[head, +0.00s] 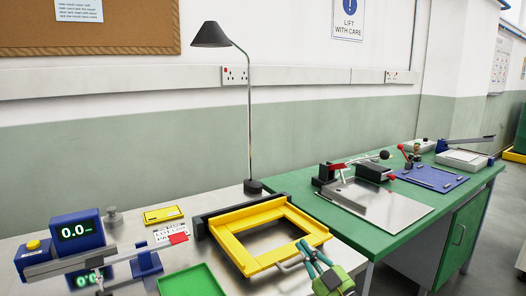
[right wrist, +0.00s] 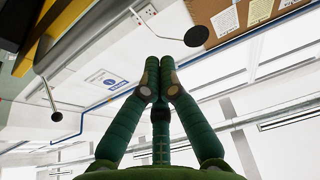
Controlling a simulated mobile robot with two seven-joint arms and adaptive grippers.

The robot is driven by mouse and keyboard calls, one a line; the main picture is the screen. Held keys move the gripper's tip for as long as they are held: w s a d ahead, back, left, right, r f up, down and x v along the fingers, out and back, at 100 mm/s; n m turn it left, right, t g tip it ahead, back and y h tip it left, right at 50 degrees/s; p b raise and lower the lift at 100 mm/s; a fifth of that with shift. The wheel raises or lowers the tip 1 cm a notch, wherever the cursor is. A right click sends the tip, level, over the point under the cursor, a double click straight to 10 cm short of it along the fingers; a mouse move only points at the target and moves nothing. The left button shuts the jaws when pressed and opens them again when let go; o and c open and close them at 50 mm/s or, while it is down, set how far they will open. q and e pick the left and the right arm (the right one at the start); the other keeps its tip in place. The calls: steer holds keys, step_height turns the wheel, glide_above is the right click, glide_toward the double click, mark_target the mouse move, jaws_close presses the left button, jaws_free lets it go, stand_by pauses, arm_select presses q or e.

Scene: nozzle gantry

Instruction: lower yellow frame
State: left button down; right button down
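The yellow frame (head: 262,265) is a rectangular open frame at the middle front of the head view. A black bar (head: 236,210) runs along its back edge. It looks close to level, but I cannot tell how far it stands above the bench. A grey bar like a handle (head: 288,267) sticks out at its near right side. My right gripper (head: 307,252), with green fingers, is beside this handle, near the frame's right corner. In the right wrist view its fingertips (right wrist: 158,66) meet with nothing seen between them. My left gripper is not in view.
A grey bench carries a blue scale (head: 78,232), a green tray (head: 192,281), a red-and-white card (head: 172,236) and a black lamp (head: 254,187). A green bench (head: 357,236) to the right holds a metal plate (head: 379,202) and clamps. The lamp post rises behind the frame.

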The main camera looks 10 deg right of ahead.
steer(key=shift+s+f+b, duration=0.15)
steer(key=shift+f+b, duration=0.2)
steer(key=shift+f, duration=0.8)
